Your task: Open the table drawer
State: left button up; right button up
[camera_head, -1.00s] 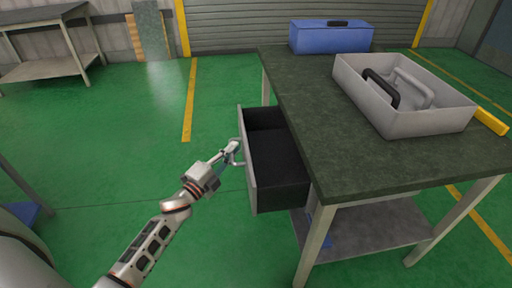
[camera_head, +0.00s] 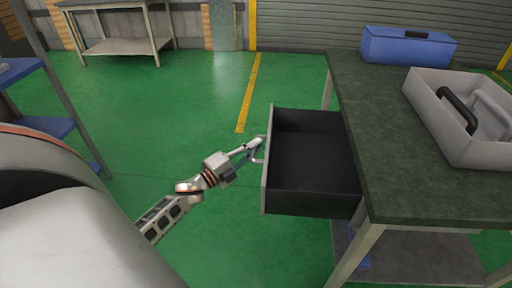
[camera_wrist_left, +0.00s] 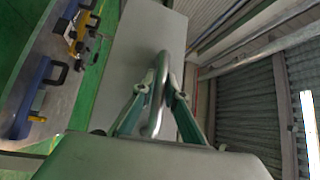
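The table drawer (camera_head: 312,172) stands pulled out from the left side of the dark-topped table (camera_head: 420,185). Its dark inside looks empty. Its grey front panel (camera_head: 268,160) faces left and carries a metal handle (camera_head: 258,153). My left gripper (camera_head: 257,148) is at this handle, with its arm coming in from the lower left. In the left wrist view, the curved handle (camera_wrist_left: 160,80) lies between the two fingers (camera_wrist_left: 159,92), which close in on it from both sides. My right gripper is not in view.
A grey tray with handles (camera_head: 455,125) and a blue toolbox (camera_head: 408,46) stand on the tabletop. A blue shelf unit (camera_head: 50,126) stands at the left, another workbench (camera_head: 118,46) at the back. The green floor left of the drawer is clear.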

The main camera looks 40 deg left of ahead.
pick_arm(q)
jog(key=shift+o, duration=1.1)
jog(key=v, duration=1.2)
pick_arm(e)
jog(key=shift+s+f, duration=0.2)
pick_arm(q)
jog(key=shift+r, duration=0.1)
